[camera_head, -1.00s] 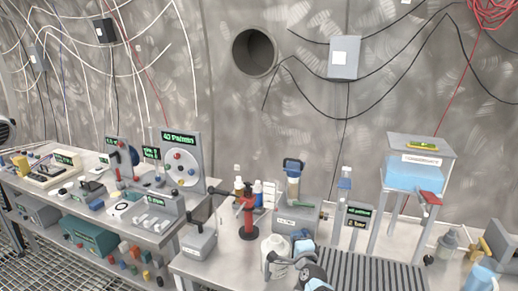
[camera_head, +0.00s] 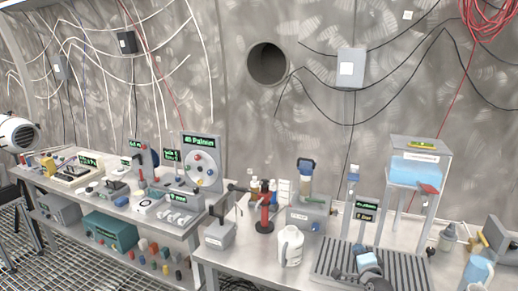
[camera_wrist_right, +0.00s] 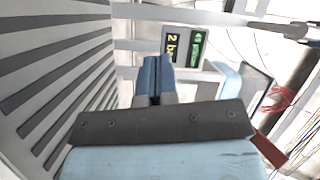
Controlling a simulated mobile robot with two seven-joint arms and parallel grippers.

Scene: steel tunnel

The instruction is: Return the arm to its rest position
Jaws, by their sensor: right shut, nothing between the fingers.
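My right gripper (camera_head: 367,262) is low in the head view, over the front of the grey slatted tray (camera_head: 330,262). Its blue fingers are together and empty; they show closed in the right wrist view (camera_wrist_right: 154,76). The white jug (camera_head: 290,247) stands upright on the bench to the left of the gripper, apart from it. My left gripper is in neither view.
The slatted tray's ribs also fill the left of the right wrist view (camera_wrist_right: 50,75). A small green display (camera_head: 366,206) stands behind the gripper. A stand with a blue tank (camera_head: 415,172) is right of it. A red-and-black post (camera_head: 265,215) stands behind the jug.

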